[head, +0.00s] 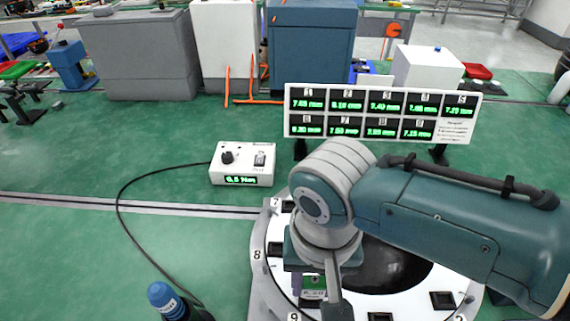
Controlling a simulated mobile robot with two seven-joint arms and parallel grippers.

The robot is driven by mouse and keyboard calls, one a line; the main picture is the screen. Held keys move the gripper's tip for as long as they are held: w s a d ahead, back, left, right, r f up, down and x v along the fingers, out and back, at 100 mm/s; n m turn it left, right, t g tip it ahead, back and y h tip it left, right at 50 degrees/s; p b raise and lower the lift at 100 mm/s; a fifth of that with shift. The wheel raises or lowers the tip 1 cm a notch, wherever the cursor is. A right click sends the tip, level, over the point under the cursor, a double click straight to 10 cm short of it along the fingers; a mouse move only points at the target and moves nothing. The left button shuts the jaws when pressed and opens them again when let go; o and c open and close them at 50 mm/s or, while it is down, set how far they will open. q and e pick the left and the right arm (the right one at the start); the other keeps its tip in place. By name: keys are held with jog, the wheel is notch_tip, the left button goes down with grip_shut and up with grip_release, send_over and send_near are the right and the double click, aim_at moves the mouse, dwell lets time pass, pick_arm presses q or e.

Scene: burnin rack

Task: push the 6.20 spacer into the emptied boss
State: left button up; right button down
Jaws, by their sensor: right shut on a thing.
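My right gripper (318,288) points down over the near left part of the round white fixture (262,262), close to the marks 8 and 9. It is shut on a small block with a green top and a dark label, which appears to be the 6.20 spacer (313,293). The label is too small to read surely. The gripper and arm hide much of the fixture, and I cannot tell whether the spacer touches a boss. Several dark square bosses (442,300) show around the ring. My left gripper is not in view.
A display board (380,113) with numbered green readings in mm stands behind the fixture. A white control box (243,164) reading about 0.5 Nm sits to the left. Its black cable runs toward a blue-capped tool (166,300) at the bottom.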

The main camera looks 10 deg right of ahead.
aim_at(315, 280)
jog(key=shift+f+b, duration=0.5)
jog(key=shift+f, duration=0.1)
jog(key=shift+c, duration=1.8)
grip_release()
jog(key=shift+r, duration=0.1)
notch_tip(315, 280, up, 9)
jog(key=p, duration=0.2)
jog(key=shift+p, duration=0.35)
jog(key=shift+r, duration=0.45)
jog(key=shift+c, duration=0.3)
